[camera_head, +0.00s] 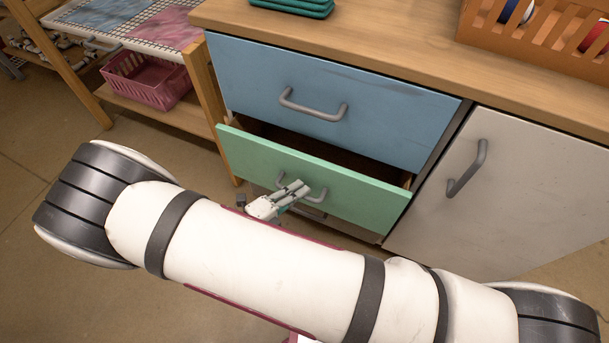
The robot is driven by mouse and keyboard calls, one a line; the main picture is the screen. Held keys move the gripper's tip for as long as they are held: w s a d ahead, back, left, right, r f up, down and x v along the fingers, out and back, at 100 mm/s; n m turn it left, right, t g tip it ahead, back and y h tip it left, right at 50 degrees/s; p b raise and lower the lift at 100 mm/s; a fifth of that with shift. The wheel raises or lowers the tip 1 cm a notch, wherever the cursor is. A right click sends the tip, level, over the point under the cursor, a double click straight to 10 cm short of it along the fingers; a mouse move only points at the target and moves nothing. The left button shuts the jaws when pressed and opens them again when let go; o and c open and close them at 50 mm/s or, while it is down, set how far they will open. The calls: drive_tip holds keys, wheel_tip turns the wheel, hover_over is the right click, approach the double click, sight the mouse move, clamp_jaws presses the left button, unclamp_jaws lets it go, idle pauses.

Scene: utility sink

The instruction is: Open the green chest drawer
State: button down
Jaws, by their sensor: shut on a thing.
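The green drawer (355,197) is in the lower part of the chest, under the blue drawer (270,85). It stands partly pulled out, with a dark gap showing behind the top of its front. Its grey bar handle (318,195) is on the middle of the front. My gripper (296,188) is at the left part of this handle, its fingers shut on it. My white arm crosses the foreground and hides the floor before the chest.
A white door (510,195) with a grey handle (468,168) is right of the drawers. A wooden shelf unit with a pink basket (146,80) stands left. Floor at the left is clear.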

drive_tip(key=s+a, duration=0.4)
drive_tip(key=s, duration=0.7)
drive_tip(key=s+a, duration=0.4)
drive_tip(key=s, duration=0.7)
drive_tip(key=shift+b, duration=0.35)
drive_tip(key=c, duration=1.7)
unclamp_jaws()
drive_tip(key=shift+o, duration=0.2)
